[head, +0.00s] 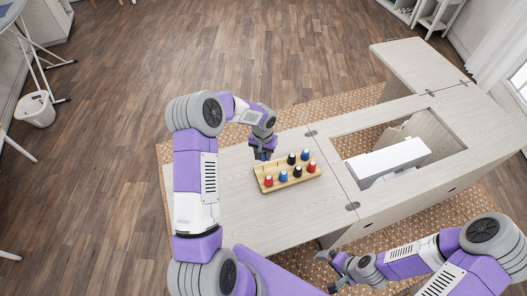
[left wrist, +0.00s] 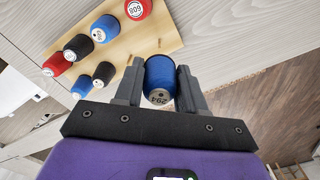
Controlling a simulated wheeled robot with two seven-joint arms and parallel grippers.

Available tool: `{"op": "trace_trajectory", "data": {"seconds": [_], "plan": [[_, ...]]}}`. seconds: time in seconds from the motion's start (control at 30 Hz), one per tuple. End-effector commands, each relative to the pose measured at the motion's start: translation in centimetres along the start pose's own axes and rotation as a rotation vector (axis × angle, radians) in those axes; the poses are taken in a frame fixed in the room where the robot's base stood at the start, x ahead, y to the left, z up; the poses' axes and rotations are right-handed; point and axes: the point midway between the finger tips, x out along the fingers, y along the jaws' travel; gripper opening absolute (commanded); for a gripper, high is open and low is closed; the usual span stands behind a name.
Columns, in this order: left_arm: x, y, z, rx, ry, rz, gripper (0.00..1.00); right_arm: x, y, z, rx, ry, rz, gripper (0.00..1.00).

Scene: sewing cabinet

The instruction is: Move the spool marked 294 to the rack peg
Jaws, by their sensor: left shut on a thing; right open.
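My left gripper (head: 263,156) is shut on a blue spool marked 294 (left wrist: 157,75). In the left wrist view the spool sits between the two fingers, its labelled end toward the camera. In the head view it is hard to make out at the fingers. The gripper is over the back left corner of the wooden rack (head: 265,188); the rack also shows in the left wrist view (left wrist: 150,42). Thin bare pegs (head: 277,164) stand at the rack's back left. My right gripper (head: 336,269) is open and empty, low at the front, away from the rack.
A white sewing machine (head: 390,160) sits in the cabinet opening. The tabletop (head: 225,205) left of the rack is clear.

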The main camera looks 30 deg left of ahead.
Motion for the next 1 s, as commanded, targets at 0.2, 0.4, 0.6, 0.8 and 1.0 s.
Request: {"op": "trace_trajectory", "data": {"seconds": [0.2, 0.4, 0.6, 0.8, 1.0], "plan": [[3.2, 0.0, 0.1, 0.000, -0.002, 0.000, 0.11, 1.9, 0.7, -0.1, 0.000, 0.000, 0.000, 1.00], [3.6, 0.0, 0.0, -0.001, 0.001, 0.001, 0.11, 2.0, 0.8, -0.1, 0.000, 0.000, 0.000, 1.00], [4.1, 0.0, 0.0, 0.000, 0.001, 0.000, 0.11, 2.4, 0.9, -0.1, 0.000, 0.000, 0.000, 1.00], [4.8, 0.1, 0.0, 0.001, 0.001, 0.000, 0.11, 3.0, 1.1, -0.1, 0.000, 0.000, 0.000, 1.00], [5.2, 0.1, 0.0, 0.001, 0.001, 0.001, 0.11, 3.4, 1.3, -0.1, 0.000, 0.000, 0.000, 1.00]]}}
